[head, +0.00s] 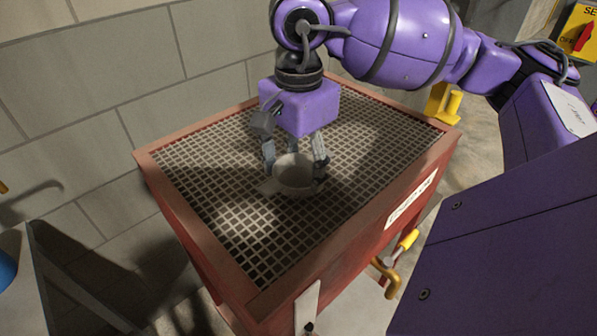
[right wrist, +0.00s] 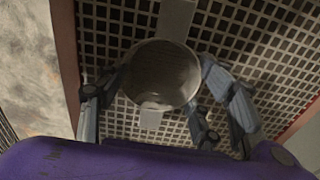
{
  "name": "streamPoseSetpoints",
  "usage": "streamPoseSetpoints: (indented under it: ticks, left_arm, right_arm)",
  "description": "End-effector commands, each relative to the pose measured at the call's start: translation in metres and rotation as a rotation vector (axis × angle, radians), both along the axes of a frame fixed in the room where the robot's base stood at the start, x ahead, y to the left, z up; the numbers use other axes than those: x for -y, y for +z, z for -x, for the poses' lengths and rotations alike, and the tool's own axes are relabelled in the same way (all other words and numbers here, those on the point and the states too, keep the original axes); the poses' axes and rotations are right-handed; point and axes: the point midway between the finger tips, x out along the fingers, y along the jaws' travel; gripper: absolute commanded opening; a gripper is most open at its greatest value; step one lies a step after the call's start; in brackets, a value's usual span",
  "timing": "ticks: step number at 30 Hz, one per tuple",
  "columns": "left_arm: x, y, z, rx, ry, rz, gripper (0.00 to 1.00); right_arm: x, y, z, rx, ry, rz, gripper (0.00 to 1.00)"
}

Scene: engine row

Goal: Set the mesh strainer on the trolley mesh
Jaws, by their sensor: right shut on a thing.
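The mesh strainer (head: 294,176) is a small pale round bowl with a flat tab handle. It is at the middle of the trolley mesh (head: 235,225), a dark grid in a red frame. My right gripper (head: 297,172) reaches down from above and is shut on the strainer, a finger on either side. In the right wrist view the strainer (right wrist: 160,75) sits between the fingers, with the mesh grid behind it. I cannot tell whether its underside touches the mesh. My left gripper is not in view.
The red trolley (head: 330,262) stands close to a grey block wall (head: 75,90). Yellow handles (head: 397,262) stick out at its front right side. The mesh around the strainer is clear. A blue object (head: 5,270) shows at the far left edge.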

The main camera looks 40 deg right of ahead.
Motion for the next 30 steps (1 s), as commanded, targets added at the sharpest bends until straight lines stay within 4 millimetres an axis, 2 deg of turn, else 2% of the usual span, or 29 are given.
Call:
streamPoseSetpoints:
  ticks: [3, 15, 16, 20, 30]
  left_arm:
    - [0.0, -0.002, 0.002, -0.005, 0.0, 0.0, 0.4]
    - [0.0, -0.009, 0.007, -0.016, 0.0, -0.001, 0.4]
    - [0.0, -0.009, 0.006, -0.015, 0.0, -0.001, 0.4]
    - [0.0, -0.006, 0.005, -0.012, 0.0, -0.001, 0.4]
    - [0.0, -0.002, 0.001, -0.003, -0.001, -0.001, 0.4]
  right_arm:
    - [0.0, -0.017, 0.001, -0.002, 0.0, 0.0, 0.34]
    - [-0.001, -0.024, 0.001, -0.001, 0.0, -0.001, 0.34]
    - [-0.001, -0.024, 0.001, -0.001, 0.0, -0.001, 0.62]
    - [-0.001, -0.023, 0.001, 0.0, 0.0, -0.001, 0.79]
    - [-0.001, -0.022, 0.001, 0.0, 0.0, -0.001, 0.8]
